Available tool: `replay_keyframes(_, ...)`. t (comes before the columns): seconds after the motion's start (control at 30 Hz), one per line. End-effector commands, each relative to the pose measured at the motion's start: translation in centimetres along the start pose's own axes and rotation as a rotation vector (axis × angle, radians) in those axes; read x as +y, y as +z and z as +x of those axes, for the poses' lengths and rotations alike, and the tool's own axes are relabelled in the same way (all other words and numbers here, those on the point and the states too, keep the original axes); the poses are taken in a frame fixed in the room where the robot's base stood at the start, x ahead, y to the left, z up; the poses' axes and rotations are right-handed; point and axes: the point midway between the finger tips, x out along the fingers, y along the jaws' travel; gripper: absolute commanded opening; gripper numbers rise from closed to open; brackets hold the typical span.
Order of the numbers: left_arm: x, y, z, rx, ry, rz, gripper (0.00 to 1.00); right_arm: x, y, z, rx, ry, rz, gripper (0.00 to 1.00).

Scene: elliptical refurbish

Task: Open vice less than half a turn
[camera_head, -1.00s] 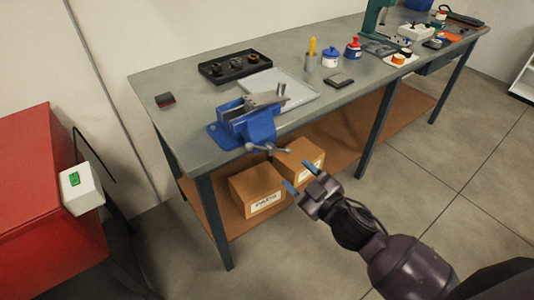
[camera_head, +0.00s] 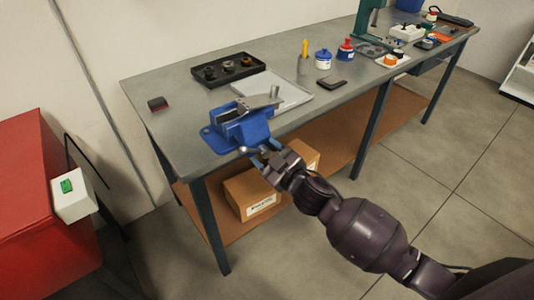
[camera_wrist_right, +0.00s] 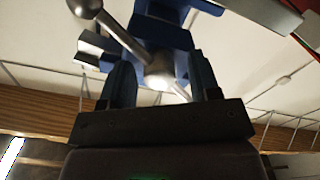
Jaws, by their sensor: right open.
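The blue vice (camera_head: 246,129) is mounted at the front edge of the grey workbench (camera_head: 185,125). A grey metal piece (camera_head: 262,102) sits at the top of its jaws. My right gripper (camera_head: 262,155) is open at the front of the vice, by its handle. In the right wrist view, the steel handle bar (camera_wrist_right: 122,36) runs at a slant, with a ball end (camera_wrist_right: 84,7) at upper left. The round screw hub (camera_wrist_right: 160,70) shows between the two open fingers of my right gripper (camera_wrist_right: 161,78). I cannot tell whether they touch it. My left gripper is not in view.
Cardboard boxes (camera_head: 246,205) stand on the lower shelf below my right arm. A red cabinet (camera_head: 35,190) stands at left.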

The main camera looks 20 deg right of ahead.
Motion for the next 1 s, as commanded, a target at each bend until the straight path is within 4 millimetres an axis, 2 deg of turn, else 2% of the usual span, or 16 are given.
replay_keyframes(0.2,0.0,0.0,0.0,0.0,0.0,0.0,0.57,0.0,0.0,0.0,0.0,0.0,0.0,0.55)
replay_keyframes(0.57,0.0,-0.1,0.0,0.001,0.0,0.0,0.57,0.0,0.0,0.0,0.0,0.0,0.0,0.0)
replay_keyframes(0.83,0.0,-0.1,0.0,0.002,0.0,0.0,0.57,-0.1,0.0,0.2,0.001,-0.001,0.008,0.0)
replay_keyframes(1.0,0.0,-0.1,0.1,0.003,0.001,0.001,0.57,-0.2,-0.1,1.1,0.002,0.0,0.039,0.0)
